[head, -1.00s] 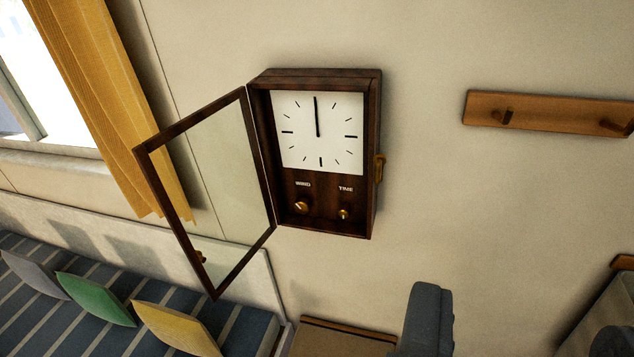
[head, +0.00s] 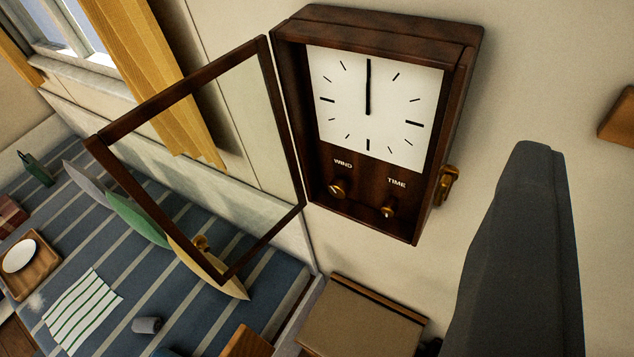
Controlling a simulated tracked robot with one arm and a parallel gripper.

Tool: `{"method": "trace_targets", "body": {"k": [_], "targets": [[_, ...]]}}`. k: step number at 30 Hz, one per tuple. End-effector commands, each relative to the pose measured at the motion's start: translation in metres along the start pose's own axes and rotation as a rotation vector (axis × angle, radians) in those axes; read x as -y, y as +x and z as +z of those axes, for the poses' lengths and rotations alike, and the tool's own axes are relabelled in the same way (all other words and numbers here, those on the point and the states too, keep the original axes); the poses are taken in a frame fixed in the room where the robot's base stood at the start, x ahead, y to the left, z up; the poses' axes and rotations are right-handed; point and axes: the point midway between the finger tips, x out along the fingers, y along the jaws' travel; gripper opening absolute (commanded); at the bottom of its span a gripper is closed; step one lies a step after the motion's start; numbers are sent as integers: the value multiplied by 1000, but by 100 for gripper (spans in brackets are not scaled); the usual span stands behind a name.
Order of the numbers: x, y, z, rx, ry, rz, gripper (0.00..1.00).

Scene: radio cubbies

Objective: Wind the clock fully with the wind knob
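The wooden wall clock (head: 452,62) hangs on the wall in the upper middle of the head view. Its glass door (head: 276,120) is swung open to the left. The white dial (head: 340,100) shows both hands pointing straight up. The brass wind knob (head: 337,188) sits below the dial on the left, under the label WIND. The brass time knob (head: 388,210) is to its right, under TIME. A dark grey part of my arm or gripper (head: 525,250) rises at the lower right, apart from the clock. Its fingertips cannot be made out.
A brass latch (head: 447,184) sticks out from the clock's right side. A striped bed (head: 200,310) with pillows lies at lower left, with a tray (head: 33,275) on it. A small wooden cabinet (head: 360,318) stands below the clock. A wooden wall piece (head: 618,118) is at the right edge.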

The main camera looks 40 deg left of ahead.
Motion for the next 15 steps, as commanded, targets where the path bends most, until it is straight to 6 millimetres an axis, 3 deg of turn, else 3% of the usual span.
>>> {"method": "trace_targets", "body": {"k": [8, 11, 15], "targets": [[0, 0, 0, 0, 0, 0, 36], [0, 1, 0, 2, -6, 2, 55], [2, 18, -1, 28, -110, 24, 55]]}}
